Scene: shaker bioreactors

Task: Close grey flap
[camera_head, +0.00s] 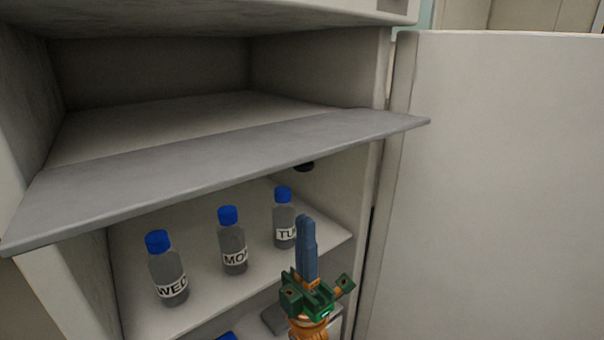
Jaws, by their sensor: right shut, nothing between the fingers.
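The grey flap (215,162) is folded down, sticking out toward me roughly level at the bottom edge of the upper compartment. That compartment (150,75) is open and looks empty. My right gripper (306,218) is below the flap's right half, in front of the lower shelf, pointing up. Its blue fingers are shut with nothing between them, and they appear apart from the flap. They partly cover the label of the right-hand bottle. My left gripper is not in view.
Three blue-capped bottles, WED (167,270), MON (232,242) and one partly hidden (284,220), stand on the lower shelf (205,300). A blue object (227,336) shows lower down. A large pale panel (490,190) stands at the right.

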